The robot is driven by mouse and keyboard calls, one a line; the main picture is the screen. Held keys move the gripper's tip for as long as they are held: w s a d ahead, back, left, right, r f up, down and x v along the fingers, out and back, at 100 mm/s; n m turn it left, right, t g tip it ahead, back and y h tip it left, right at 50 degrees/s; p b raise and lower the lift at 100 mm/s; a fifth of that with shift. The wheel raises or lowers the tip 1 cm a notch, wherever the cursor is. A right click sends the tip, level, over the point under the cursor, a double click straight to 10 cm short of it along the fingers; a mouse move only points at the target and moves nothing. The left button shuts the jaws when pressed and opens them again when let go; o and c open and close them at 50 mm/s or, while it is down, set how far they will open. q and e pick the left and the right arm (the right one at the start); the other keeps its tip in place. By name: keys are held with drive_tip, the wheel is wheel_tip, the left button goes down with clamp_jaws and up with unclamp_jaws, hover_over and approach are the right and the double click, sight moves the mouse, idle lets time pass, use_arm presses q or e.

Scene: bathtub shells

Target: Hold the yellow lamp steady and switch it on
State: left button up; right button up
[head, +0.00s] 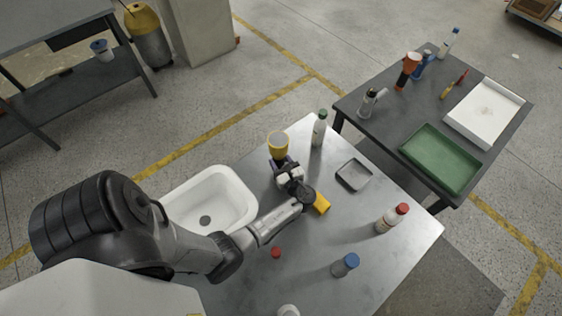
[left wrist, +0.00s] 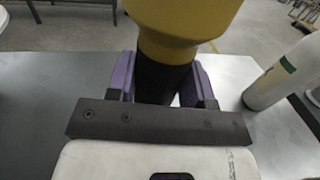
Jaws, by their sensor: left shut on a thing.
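The yellow lamp (head: 279,142) is upright, its wide yellow head at the top, near the back edge of the grey metal table. My left gripper (head: 281,163) is shut on the lamp below its head. In the left wrist view the lamp's yellow head (left wrist: 184,22) fills the top, and its dark neck sits between the purple fingertips (left wrist: 165,82). The lamp's base is hidden by my gripper, so I cannot tell whether it touches the table. No switch is visible. My right gripper is not in view.
A white basin (head: 238,222) is left of the lamp. A green-labelled bottle (head: 319,130), a grey tray (head: 354,175), a red-capped bottle (head: 390,219), a blue-capped jar (head: 345,266) and a yellow piece (head: 321,204) surround my gripper. Another table (head: 395,117) stands at right.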

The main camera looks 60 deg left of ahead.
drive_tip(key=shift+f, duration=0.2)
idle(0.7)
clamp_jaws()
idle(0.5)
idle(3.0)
